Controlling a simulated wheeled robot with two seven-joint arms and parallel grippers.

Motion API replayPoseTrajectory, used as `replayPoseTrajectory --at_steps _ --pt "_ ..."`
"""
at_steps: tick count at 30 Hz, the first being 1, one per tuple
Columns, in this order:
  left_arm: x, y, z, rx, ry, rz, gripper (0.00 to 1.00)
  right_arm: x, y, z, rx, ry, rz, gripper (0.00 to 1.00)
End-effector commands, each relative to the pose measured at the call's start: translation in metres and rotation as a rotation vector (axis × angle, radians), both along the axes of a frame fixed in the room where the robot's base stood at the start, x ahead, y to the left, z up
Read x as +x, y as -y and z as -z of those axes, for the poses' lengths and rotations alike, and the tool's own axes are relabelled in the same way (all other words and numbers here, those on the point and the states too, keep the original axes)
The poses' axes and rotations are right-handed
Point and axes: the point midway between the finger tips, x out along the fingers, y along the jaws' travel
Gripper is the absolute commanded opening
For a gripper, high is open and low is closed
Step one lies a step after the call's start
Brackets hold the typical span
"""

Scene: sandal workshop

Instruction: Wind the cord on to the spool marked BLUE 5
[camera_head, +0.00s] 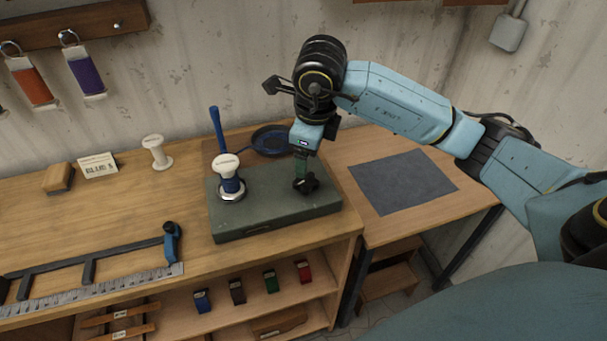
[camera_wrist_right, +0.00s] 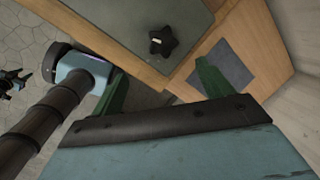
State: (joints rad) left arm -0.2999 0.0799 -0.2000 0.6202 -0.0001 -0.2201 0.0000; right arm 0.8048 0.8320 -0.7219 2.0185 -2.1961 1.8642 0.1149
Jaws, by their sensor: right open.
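A white-topped spool (camera_head: 229,186) with blue cord wound on it stands upright on a grey-green base (camera_head: 275,222). Whether it bears a label I cannot read. A black star-shaped knob (camera_head: 306,185) sits on the same base to its right; it also shows in the right wrist view (camera_wrist_right: 163,41). My right gripper (camera_head: 303,174) points down at the knob from above. Its green fingers are apart in the right wrist view (camera_wrist_right: 162,80), with the knob beyond them and not gripped. A card (camera_head: 98,166) reading BLUE 5 lies at the back left. My left gripper is not in view.
A blue rod (camera_head: 217,130) stands behind the base, near a dark blue round dish or coil (camera_head: 271,140). A bare white spool (camera_head: 157,152) and a wooden block (camera_head: 58,178) stand left. A ruler with a black bar (camera_head: 95,270) lies in front. A grey mat (camera_head: 402,182) lies clear right.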

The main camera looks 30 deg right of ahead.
Motion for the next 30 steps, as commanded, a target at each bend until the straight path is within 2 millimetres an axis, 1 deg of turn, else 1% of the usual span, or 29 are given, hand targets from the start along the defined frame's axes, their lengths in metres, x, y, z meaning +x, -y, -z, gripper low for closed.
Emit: replayPoseTrajectory --at_steps 1,9,21,24,27,30 --pt "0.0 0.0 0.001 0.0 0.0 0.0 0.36 0.003 0.001 0.0 -0.023 -0.023 -0.107 0.79" --pt "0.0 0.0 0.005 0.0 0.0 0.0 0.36 0.014 0.003 -0.001 -0.128 -0.142 -0.73 0.79" --pt "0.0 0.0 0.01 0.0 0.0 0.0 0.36 0.029 0.008 -0.009 -0.202 -0.24 -1.652 0.79" --pt "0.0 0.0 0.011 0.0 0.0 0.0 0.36 0.032 0.009 -0.011 -0.21 -0.243 -1.849 0.79" --pt "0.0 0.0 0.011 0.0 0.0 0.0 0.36 0.034 0.01 -0.014 -0.215 -0.239 -1.998 0.79" --pt "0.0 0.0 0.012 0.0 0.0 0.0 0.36 0.035 0.011 -0.015 -0.217 -0.235 -2.094 0.79"
